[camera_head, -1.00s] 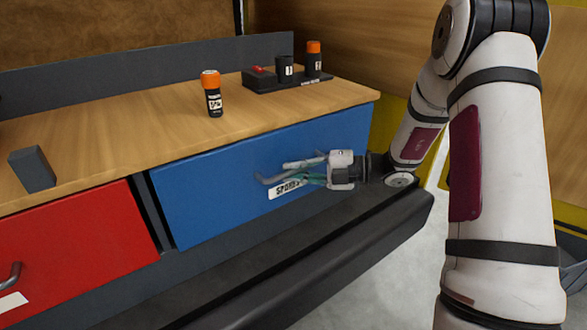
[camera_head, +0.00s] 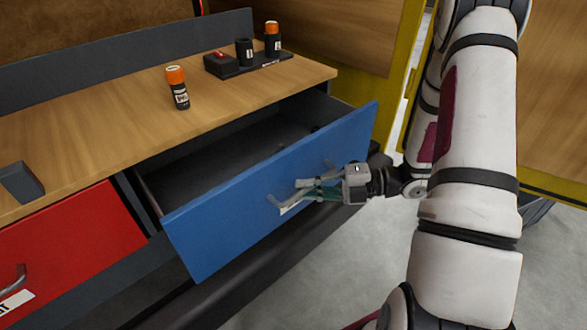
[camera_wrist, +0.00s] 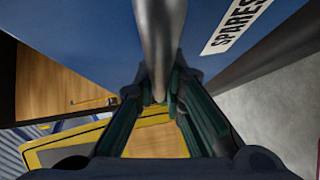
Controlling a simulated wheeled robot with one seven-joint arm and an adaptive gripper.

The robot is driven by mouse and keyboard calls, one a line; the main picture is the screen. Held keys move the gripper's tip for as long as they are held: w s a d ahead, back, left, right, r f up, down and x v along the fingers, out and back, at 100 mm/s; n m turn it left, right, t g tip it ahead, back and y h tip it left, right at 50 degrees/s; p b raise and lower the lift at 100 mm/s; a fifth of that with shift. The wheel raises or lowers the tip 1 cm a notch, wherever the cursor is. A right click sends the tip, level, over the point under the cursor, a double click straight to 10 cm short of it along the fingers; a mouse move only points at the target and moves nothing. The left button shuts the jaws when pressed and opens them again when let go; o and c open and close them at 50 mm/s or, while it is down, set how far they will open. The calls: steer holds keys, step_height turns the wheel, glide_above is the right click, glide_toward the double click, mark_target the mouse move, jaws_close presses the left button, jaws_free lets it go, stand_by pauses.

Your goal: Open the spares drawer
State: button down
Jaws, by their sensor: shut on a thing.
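The spares drawer (camera_head: 225,225) has a blue front and stands pulled well out of the bench, with its dark inside showing. Its label reads SPARES in the wrist view (camera_wrist: 236,24). My gripper (camera_head: 318,188) is at the drawer front, shut on the grey bar handle (camera_head: 273,200). In the wrist view the handle (camera_wrist: 160,45) runs down between the two green-padded fingers (camera_wrist: 163,100). Part of the handle and label is hidden by the fingers in the head view. Something small and dark lies inside at the drawer's far right; I cannot tell what.
A red drawer (camera_head: 75,250) is shut at the left. Clear grey floor (camera_head: 330,265) lies in front.

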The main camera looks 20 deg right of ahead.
steer(key=s+d+p, duration=0.3)
steer(key=s, duration=0.6)
steer(key=shift+s, duration=0.3)
steer(key=shift+d, duration=0.1)
steer(key=c, duration=1.7)
jaws_free()
steer(key=shift+o, duration=0.2)
steer(key=v, duration=1.2)
steer(key=shift+r, duration=0.1)
